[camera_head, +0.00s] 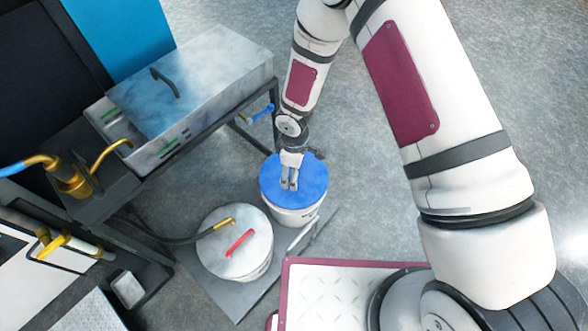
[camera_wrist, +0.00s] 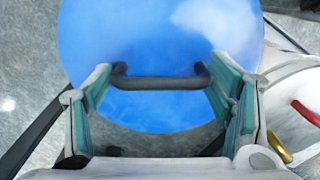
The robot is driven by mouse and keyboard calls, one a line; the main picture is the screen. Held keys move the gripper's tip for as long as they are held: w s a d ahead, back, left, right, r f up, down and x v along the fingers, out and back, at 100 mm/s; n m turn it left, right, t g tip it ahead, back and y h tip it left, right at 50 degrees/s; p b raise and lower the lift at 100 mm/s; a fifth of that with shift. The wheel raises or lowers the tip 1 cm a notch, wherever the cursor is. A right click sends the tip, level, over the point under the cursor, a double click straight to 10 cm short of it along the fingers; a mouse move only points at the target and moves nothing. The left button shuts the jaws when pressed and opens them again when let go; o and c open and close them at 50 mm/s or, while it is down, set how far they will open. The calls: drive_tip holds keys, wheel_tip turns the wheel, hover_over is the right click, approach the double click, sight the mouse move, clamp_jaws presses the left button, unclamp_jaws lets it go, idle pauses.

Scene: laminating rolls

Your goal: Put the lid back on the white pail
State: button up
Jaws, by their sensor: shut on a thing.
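A round blue lid (camera_head: 308,176) with a dark bar handle (camera_wrist: 160,83) lies over the top of the white pail (camera_head: 296,219). The lid looks level and lined up with the pail's mouth; I cannot tell whether its rim is fully seated or slightly above. My gripper (camera_head: 289,185) points down over the lid, shut on its handle. In the wrist view my gripper (camera_wrist: 160,78) has the handle bar between its two green-padded fingers. The blue lid (camera_wrist: 150,35) fills the upper middle there and hides the pail below.
A second white container (camera_head: 232,262) with a red handle (camera_head: 239,243) and a brass hose fitting stands close at the lower left. A metal machine (camera_head: 190,85) on a dark frame is at the upper left. Open grey floor (camera_head: 350,190) lies to the right.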

drive_tip(key=o, duration=1.3)
drive_tip(key=shift+c, duration=0.2)
drive_tip(key=shift+o, duration=0.2)
drive_tip(key=shift+r, duration=0.1)
drive_tip(key=shift+r+p, duration=2.45)
drive_tip(key=shift+r, duration=1)
drive_tip(key=shift+c, duration=0.6)
drive_tip(key=c, duration=1.3)
drive_tip(key=shift+f+b, duration=3.25)
drive_tip(key=shift+f, duration=0.75)
